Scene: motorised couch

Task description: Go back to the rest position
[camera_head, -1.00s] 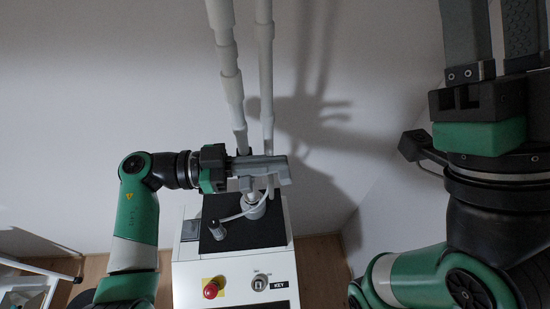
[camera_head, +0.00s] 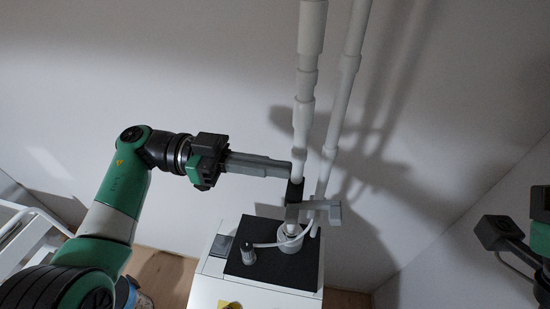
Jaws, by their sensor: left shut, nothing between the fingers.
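My left gripper (camera_head: 288,168) comes in from the left and points right. Its grey fingers are shut with nothing between them. The fingertips show close to the near white pole, above the grey lever piece (camera_head: 318,206) at the pole's foot; I cannot tell whether they touch. Of my right arm, only a dark and green part shows at the right edge; its fingers are out of the picture.
White jointed poles (camera_head: 304,110) rise from a white cabinet (camera_head: 212,290) with a black top plate (camera_head: 272,268). A small knob (camera_head: 248,252) and a pale hose sit on the plate. A white frame (camera_head: 30,232) stands at far left. Walls are behind.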

